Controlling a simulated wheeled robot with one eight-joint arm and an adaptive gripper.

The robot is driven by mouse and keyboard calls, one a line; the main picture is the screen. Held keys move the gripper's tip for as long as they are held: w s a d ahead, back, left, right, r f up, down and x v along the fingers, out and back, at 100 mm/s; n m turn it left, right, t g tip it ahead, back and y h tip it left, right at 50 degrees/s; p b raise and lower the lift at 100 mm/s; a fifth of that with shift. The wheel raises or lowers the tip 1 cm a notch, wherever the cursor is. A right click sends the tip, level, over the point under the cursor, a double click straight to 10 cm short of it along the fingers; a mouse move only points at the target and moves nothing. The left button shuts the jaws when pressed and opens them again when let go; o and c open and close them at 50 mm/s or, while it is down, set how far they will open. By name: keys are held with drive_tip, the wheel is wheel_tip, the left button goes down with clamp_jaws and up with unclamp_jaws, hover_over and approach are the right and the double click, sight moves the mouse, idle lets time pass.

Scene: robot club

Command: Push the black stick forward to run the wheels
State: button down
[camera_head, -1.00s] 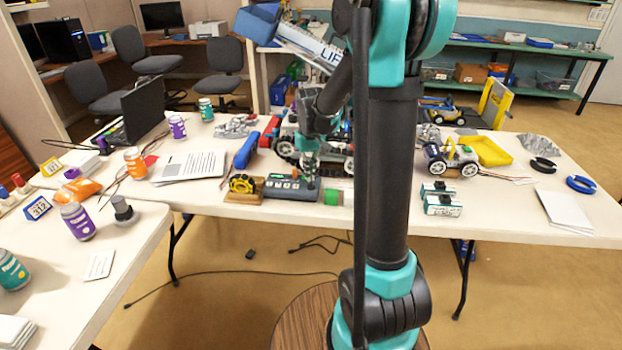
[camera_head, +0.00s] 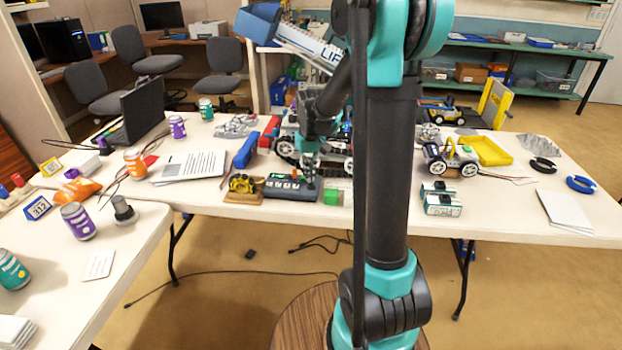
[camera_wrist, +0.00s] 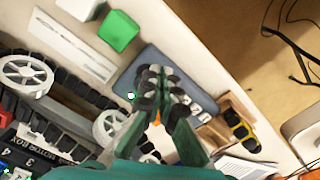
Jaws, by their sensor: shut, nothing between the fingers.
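The dark grey control box (camera_head: 281,189) lies near the front edge of the long table, with small coloured parts on its top. It also shows in the wrist view (camera_wrist: 150,60), largely covered by my fingers. My gripper (camera_head: 309,180) points down over the right end of the box. In the wrist view, my gripper (camera_wrist: 160,85) has its fingertips together with nothing held. I cannot make out the black stick; it is hidden behind the fingers or too small to tell. A tracked vehicle with white wheels (camera_wrist: 108,125) stands behind the box.
A green block (camera_head: 333,197) sits right of the box, and a yellow-and-black item on a wooden base (camera_head: 243,188) sits left. A blue-and-red bar (camera_head: 247,149) lies behind. Free tabletop shows right of the green block.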

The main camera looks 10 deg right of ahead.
drive_tip(key=shift+f, duration=0.1)
idle(0.4)
drive_tip(key=shift+f, duration=1.9)
drive_tip(key=shift+w+d, duration=0.25)
drive_tip(key=shift+w, duration=0.55)
drive_tip(key=shift+s+a, duration=0.1)
drive_tip(key=shift+s, duration=0.1)
idle(1.8)
drive_tip(key=shift+s+a, duration=0.25)
drive_tip(key=shift+s, duration=0.5)
drive_tip(key=shift+s+a, duration=0.2)
drive_tip(key=shift+s, duration=0.55)
wheel_tip(320, 180, up, 7)
idle(0.3)
